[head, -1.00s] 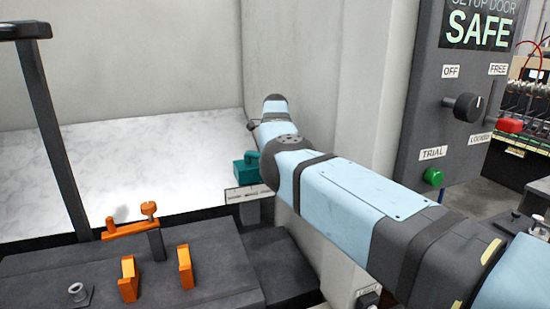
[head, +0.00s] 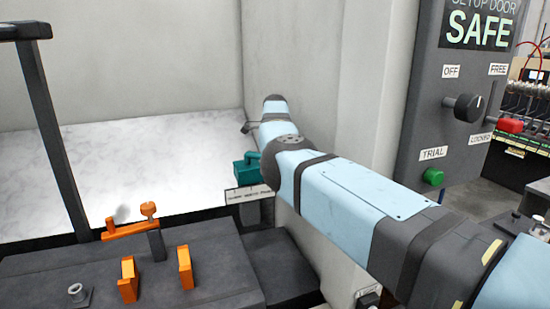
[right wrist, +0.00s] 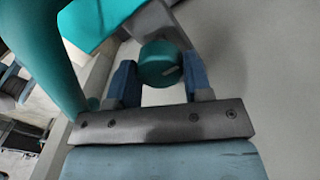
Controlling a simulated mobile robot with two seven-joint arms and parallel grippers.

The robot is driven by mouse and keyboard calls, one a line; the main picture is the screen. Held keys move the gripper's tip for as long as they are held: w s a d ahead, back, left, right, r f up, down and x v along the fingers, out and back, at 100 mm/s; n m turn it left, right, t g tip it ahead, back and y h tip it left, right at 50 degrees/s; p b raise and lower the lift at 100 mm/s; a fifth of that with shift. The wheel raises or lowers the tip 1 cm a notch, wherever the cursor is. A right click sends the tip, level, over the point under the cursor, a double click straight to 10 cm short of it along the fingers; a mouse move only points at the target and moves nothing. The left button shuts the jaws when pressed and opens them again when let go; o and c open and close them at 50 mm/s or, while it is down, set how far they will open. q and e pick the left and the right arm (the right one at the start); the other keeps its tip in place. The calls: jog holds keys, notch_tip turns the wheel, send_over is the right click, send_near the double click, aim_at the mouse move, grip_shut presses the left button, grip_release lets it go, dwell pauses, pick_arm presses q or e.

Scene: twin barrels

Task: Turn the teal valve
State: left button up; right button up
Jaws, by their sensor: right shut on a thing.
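The teal valve (head: 247,168) shows in the head view as a teal block beside my right arm, above a small label plate. The arm hides part of it. In the right wrist view, a round teal knob of the valve (right wrist: 160,58) sits between the two blue fingers of my right gripper (right wrist: 160,73). The gripper is shut on this knob, with one finger on each side. More teal parts stand at the left and top of that view. In the head view my right gripper is hidden by the arm. My left gripper is in neither view.
A dark panel (head: 408,150) with a black selector knob (head: 466,107) and a green button (head: 433,176) stands at the right. Orange clamp parts (head: 129,230) sit on a dark block at front left. A pale wall (head: 300,65) rises close behind my arm.

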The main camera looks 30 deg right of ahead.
jog(key=o, duration=0.9)
jog(key=shift+o, duration=0.2)
notch_tip(320, 180, up, 14)
jog(key=b, duration=0.1)
jog(key=shift+w, duration=0.15)
jog(key=shift+f, duration=0.2)
